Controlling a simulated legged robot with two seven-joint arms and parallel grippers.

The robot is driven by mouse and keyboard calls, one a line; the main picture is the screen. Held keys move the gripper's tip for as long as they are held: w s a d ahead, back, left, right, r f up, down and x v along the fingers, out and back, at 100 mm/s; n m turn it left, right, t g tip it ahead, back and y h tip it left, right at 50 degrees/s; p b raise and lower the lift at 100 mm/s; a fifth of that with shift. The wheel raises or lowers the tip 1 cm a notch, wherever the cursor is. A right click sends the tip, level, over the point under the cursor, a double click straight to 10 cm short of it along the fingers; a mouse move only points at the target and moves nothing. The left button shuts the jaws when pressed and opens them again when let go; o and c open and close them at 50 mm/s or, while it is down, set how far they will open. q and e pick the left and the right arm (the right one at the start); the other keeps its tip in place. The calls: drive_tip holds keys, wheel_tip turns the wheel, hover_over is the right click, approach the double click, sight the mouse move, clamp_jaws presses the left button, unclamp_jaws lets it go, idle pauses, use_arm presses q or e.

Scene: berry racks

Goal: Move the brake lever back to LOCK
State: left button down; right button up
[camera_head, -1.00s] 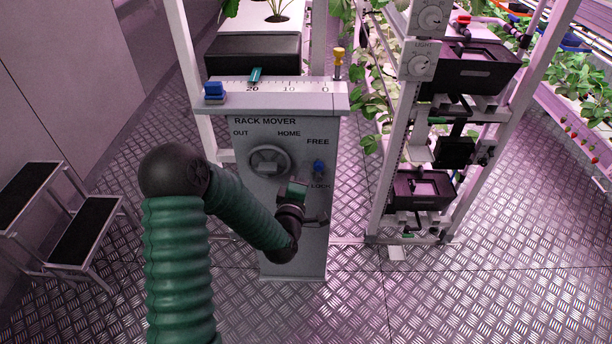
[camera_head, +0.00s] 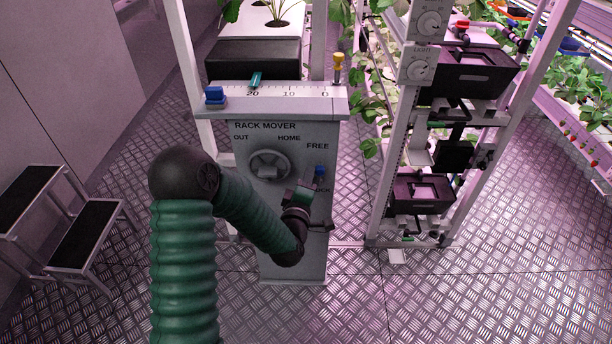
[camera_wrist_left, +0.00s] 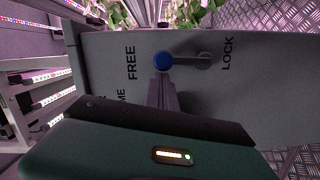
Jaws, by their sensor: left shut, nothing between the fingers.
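The brake lever's blue knob (camera_head: 320,170) is on the front of the grey rack mover post (camera_head: 265,220), just under the word FREE. In the left wrist view the blue knob (camera_wrist_left: 163,61) is on the FREE side of its pivot, and the lever's grey arm (camera_wrist_left: 190,61) runs right towards LOCK. My left gripper (camera_head: 311,180) is shut and empty, just below and left of the knob. In the left wrist view the shut fingers (camera_wrist_left: 162,86) reach up to the knob's edge; I cannot tell whether they touch it. My right gripper is out of view.
A round dial (camera_head: 269,164) is on the panel left of the lever. A scale with a green pointer (camera_head: 255,80) and a blue button (camera_head: 214,95) are on top. A plant rack (camera_head: 385,190) stands right, a step stool (camera_head: 75,220) left. Metal floor is clear in front.

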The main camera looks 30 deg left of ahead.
use_arm(q)
drive_tip(key=d+m, duration=0.1)
drive_tip(key=w+d+m+p, duration=0.1)
drive_tip(key=m, duration=0.1)
drive_tip(key=shift+w+d+r+p, duration=0.2)
drive_tip(key=shift+r+p, duration=0.1)
drive_tip(key=shift+r, duration=0.05)
drive_tip(key=w+d+f+m+g+y+p, duration=0.1)
drive_tip(key=w+d+f+m+g+p, duration=0.1)
drive_tip(key=d+m, duration=0.4)
drive_tip(key=shift+w+d+f+m, duration=0.2)
drive_tip(key=shift+w+f+m, duration=0.7)
drive_tip(key=shift+f+m, duration=0.55)
drive_tip(key=shift+g, duration=0.3)
drive_tip(key=shift+r+p, duration=0.1)
drive_tip(key=shift+p, duration=0.2)
